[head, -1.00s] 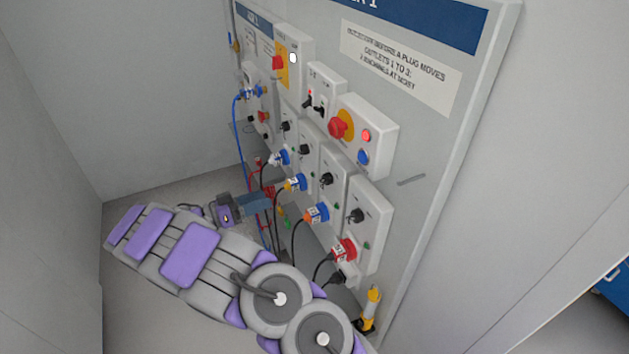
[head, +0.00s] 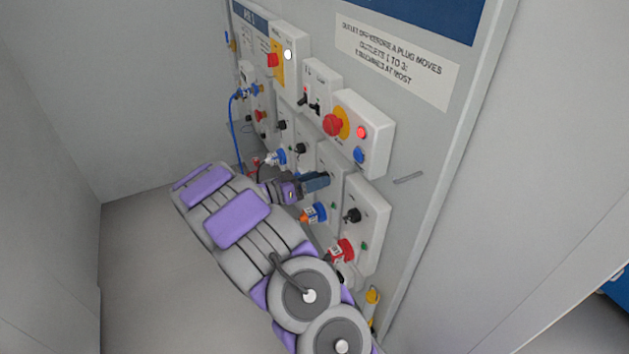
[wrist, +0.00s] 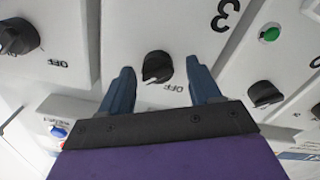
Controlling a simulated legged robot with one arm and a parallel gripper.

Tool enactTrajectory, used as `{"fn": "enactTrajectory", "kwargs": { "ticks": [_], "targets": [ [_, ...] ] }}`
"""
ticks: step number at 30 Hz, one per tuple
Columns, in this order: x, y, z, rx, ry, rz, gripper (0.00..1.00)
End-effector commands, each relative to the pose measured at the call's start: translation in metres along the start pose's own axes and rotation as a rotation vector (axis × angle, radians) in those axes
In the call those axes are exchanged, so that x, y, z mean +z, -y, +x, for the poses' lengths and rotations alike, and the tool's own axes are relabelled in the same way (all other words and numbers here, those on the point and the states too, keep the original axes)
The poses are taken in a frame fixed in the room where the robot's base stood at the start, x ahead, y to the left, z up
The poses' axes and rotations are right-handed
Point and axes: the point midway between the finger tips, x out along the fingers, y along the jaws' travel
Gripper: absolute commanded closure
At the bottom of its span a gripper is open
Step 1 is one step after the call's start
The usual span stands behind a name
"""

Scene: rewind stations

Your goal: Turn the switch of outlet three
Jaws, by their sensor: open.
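The outlet three box (wrist: 190,25) carries a printed 3 and a black rotary switch (wrist: 157,67). In the wrist view the switch knob lies between and a little beyond my open gripper fingers (wrist: 160,88), with a finger on each side. An OFF mark is printed beside it; the knob's pointer is small and its exact setting is hard to tell. In the head view my gripper (head: 319,182) is at the third outlet box (head: 330,160) and hides its switch. I cannot tell whether the fingers touch the knob.
Neighbouring outlet boxes have black switches, one at left (wrist: 18,37) and one at right (wrist: 264,94). A red stop button (head: 334,125) is above. Open floor (head: 150,280) lies left.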

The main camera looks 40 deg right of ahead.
Motion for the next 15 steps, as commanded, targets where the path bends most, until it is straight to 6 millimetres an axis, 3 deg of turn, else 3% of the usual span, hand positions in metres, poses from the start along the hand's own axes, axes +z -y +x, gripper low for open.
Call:
{"fn": "enactTrajectory", "kwargs": {
  "ticks": [10, 15],
  "targets": [
    [-0.0015, -0.0016, -0.0003, 0.002, -0.005, 0.002, 0.37],
    [-0.0011, -0.0012, 0.0008, 0.001, -0.004, 0.001, 0.53]
  ]
}}
